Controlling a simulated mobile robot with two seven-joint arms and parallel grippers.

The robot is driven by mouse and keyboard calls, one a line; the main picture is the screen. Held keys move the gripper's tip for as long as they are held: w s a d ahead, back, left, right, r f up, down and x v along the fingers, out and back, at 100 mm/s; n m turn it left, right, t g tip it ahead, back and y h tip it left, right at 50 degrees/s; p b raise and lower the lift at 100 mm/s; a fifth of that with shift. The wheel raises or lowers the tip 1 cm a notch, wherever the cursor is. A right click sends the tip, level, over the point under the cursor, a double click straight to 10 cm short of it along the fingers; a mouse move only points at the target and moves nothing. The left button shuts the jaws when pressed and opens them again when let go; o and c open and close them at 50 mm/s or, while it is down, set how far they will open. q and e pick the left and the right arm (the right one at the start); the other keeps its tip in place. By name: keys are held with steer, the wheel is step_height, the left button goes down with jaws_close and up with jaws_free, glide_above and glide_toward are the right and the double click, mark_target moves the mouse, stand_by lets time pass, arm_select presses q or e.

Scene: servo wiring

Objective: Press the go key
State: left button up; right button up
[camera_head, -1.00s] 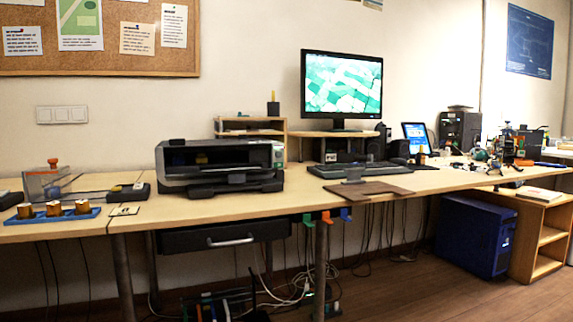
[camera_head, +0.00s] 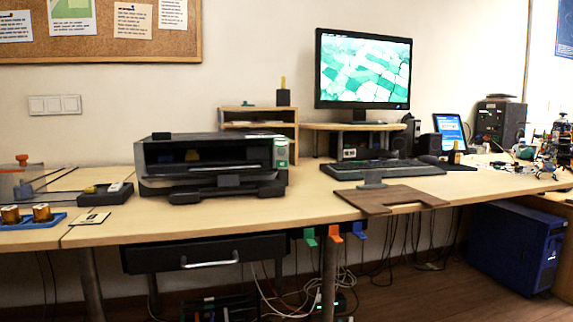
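No key marked "go" can be read in the head view. A black printer (camera_head: 212,165) stands on the desk left of centre. Its grey control panel (camera_head: 281,152) at the right front shows a small green patch, too small to read. A dark keyboard (camera_head: 385,168) lies on the desk right of centre, its keys too small to tell apart. Neither of my grippers is in view.
A monitor (camera_head: 363,68) stands on a wooden riser (camera_head: 360,126) behind the keyboard. A brown board (camera_head: 390,198) lies at the desk's front edge. A blue tray (camera_head: 30,222) with small cylinders is at far left. Bare desk (camera_head: 270,212) lies before the printer.

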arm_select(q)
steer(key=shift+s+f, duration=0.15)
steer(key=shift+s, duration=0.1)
